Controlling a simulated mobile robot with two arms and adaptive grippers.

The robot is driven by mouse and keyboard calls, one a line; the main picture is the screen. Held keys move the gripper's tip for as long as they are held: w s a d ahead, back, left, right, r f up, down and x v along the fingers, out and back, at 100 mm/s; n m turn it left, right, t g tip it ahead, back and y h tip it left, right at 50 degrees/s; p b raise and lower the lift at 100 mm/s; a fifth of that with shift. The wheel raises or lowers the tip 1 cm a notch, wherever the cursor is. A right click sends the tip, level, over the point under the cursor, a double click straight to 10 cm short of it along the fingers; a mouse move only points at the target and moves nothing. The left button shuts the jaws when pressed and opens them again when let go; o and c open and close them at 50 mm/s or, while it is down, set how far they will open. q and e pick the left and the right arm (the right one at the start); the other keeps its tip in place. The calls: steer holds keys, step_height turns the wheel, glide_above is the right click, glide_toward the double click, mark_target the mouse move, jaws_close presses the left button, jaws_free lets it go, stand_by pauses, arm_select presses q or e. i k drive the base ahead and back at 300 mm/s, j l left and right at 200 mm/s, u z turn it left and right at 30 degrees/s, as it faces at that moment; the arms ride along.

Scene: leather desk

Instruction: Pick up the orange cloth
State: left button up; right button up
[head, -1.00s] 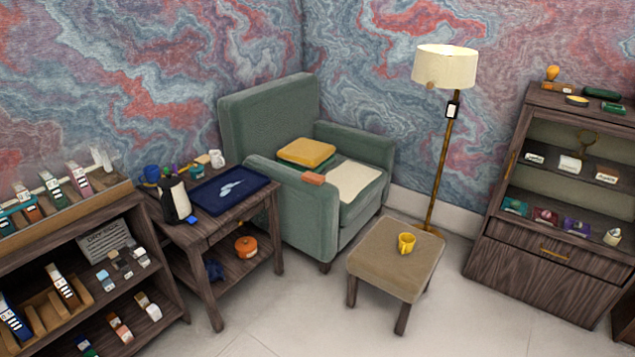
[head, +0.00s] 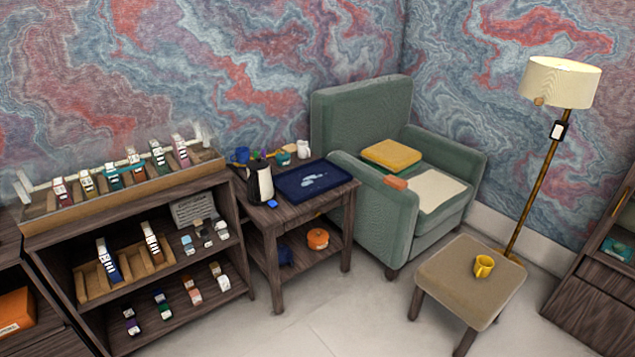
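A small orange-brown folded piece (head: 395,183) lies on the left armrest of the green armchair (head: 385,228); it looks like the orange cloth, but it is too small to be sure. A round orange object (head: 318,238) sits on the lower shelf of the small side table (head: 277,222); its material is unclear. A yellow-orange cushion-like block (head: 391,153) and a cream cloth-like sheet (head: 436,190) are on the armchair seat. Neither of my grippers is in view.
Bare floor (head: 330,320) lies in front.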

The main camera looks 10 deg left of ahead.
mark_target(393, 181)
steer(key=i+z, duration=0.15)
steer(key=i, duration=0.85)
